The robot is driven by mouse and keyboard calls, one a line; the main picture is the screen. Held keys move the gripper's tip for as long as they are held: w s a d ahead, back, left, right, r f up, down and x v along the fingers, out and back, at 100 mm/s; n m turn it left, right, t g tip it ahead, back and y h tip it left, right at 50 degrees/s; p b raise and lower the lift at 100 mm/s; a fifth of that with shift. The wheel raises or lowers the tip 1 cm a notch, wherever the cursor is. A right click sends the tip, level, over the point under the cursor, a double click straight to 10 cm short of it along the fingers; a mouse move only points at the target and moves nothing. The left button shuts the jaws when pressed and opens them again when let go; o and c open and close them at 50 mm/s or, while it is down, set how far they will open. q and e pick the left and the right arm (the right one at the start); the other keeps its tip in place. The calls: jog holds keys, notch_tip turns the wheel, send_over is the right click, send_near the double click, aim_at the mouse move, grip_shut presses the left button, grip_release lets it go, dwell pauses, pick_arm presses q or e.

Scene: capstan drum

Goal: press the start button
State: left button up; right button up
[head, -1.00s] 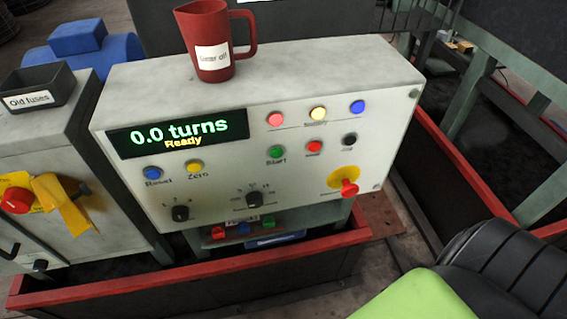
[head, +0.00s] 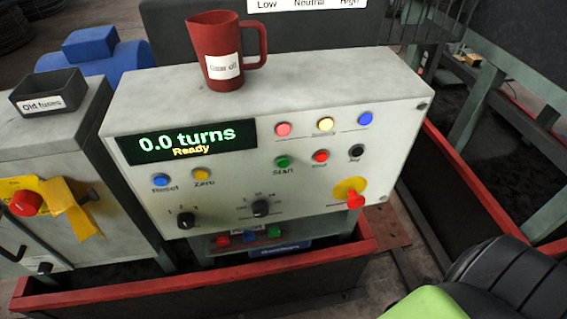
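The start button (head: 282,162) is a green round button labelled "Start" on the sloping front of a pale grey control box (head: 240,190). It sits right of the middle, with a red button (head: 320,156) and a black one (head: 357,151) to its right. The display (head: 187,142) reads "0.0 turns" and "Ready". Nothing covers the start button. Neither of my grippers shows in the head view.
A red "Gear oil" jug (head: 222,68) stands on top of the box. A red emergency knob (head: 354,200) on yellow juts out at lower right. An "Old fuses" tray (head: 48,95) is at left. A black and lime-green shape (head: 490,285) fills the lower right corner.

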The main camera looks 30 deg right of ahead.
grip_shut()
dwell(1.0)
